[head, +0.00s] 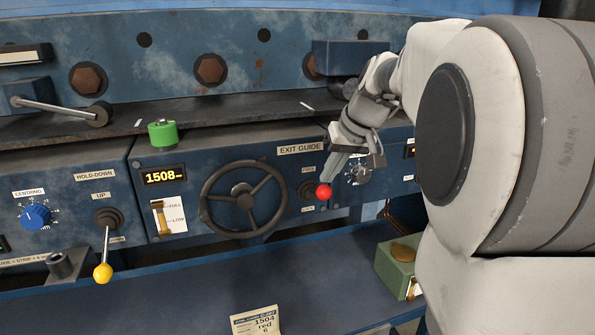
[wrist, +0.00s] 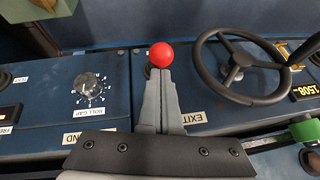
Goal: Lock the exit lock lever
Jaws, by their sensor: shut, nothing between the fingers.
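The exit lock lever shows a red ball knob (head: 324,191) in the head view, on the panel right of the handwheel. Its dark pivot (head: 308,189) sits between an upper and a lower small label, too blurred to read surely. The knob projects right of the pivot; most of its shaft is hidden, so its setting is unclear. My gripper (head: 331,177) is shut and empty, reaching down with its fingertips at the knob. In the wrist view the red knob (wrist: 161,55) lies just beyond the shut fingertips (wrist: 160,76). I cannot tell whether they touch.
The handwheel (head: 243,197) stands close left of the lever. A roll gap dial (head: 359,173) is right, behind my gripper. A yellow-knobbed hold-down lever (head: 104,271) is far left. A green box (head: 398,268) stands below right. A ledge (head: 215,138) overhangs the panel.

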